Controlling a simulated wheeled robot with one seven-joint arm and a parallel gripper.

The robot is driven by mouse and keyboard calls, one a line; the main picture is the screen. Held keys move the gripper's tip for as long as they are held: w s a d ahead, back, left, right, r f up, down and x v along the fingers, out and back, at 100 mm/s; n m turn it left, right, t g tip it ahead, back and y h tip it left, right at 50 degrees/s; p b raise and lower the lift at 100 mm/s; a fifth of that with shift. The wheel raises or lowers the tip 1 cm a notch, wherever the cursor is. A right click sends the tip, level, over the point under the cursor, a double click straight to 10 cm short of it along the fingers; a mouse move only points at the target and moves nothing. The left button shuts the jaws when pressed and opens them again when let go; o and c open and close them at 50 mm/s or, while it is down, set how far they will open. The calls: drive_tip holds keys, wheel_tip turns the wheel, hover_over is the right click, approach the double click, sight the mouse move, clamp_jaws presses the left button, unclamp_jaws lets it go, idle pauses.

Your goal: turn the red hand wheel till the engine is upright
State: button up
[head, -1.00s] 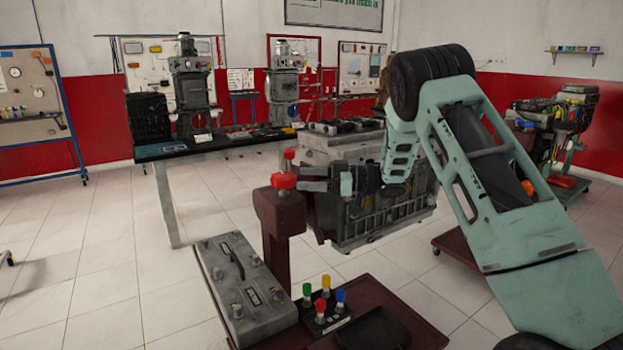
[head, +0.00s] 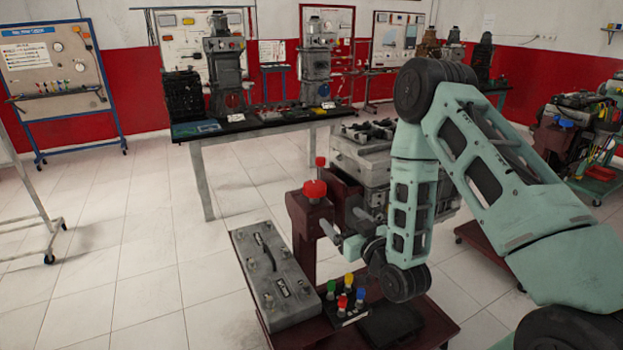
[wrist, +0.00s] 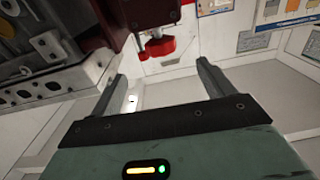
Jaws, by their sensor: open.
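The red hand wheel (head: 315,188) sits on a dark red post of the engine stand in the head view. In the wrist view the red wheel (wrist: 158,47) lies ahead, between the line of the fingers and beyond their tips. My gripper (head: 347,222) is open and empty, just right of and below the wheel, apart from it. Its two fingers also show spread in the wrist view (wrist: 162,72). The grey engine (head: 358,165) is mounted behind the post, partly hidden by my arm, so its tilt is hard to judge. Its side (wrist: 60,65) fills the wrist view's upper left.
Several coloured knobs (head: 346,298) stand below my gripper, near a black tray (head: 392,322). A workbench (head: 260,125) with other engines stands behind. Tiled floor at left is open.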

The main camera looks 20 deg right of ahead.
sight(314, 191)
drive_tip(key=w+p, duration=0.2)
drive_tip(key=w, duration=0.3)
drive_tip(key=w+a+p, duration=0.1)
drive_tip(key=w+p, duration=0.1)
drive_tip(key=w, duration=0.3)
drive_tip(key=w+p, duration=0.2)
drive_tip(key=w, duration=0.4)
drive_tip(key=shift+a, duration=0.15)
drive_tip(key=shift+w, duration=0.6)
drive_tip(key=c, duration=1)
drive_tip(key=shift+f, duration=0.15)
